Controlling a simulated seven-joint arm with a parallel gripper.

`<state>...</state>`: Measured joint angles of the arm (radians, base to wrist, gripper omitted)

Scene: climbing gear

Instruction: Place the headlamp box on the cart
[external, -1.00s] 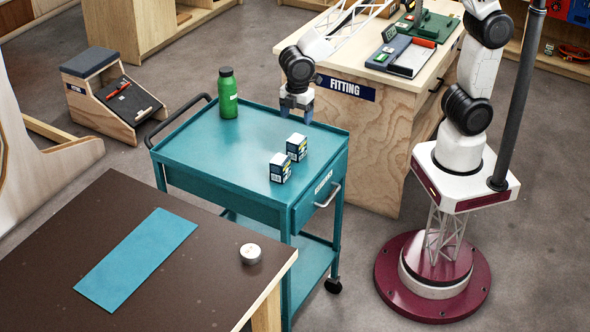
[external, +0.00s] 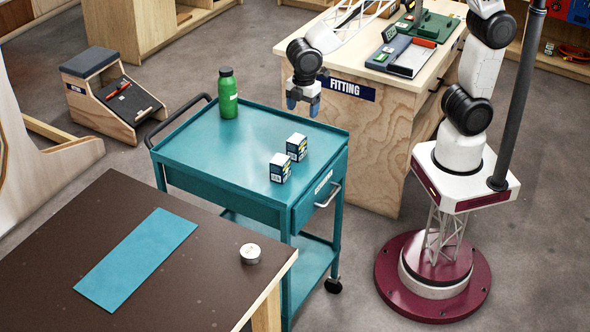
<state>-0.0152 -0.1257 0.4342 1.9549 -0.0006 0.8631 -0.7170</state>
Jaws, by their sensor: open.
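The teal cart (external: 215,160) stands in the middle of the external view. Two small dark-and-white boxes stand upright on its top near the right front: a nearer box (external: 280,168) and a farther box (external: 297,147). They are a little apart, and their labels are too small to read, so I cannot tell which is the headlamp box. My gripper (external: 303,106) is open, pointing down above the cart's far right edge, behind and above both boxes. Nothing shows between its fingers, and it is apart from the boxes.
A green bottle (external: 228,93) stands at the cart's back. A dark table (external: 60,240) in front holds a teal mat (external: 137,259) and a small white round tin (external: 250,253). The wooden FITTING counter (external: 380,130) stands behind. The cart top's left half is clear.

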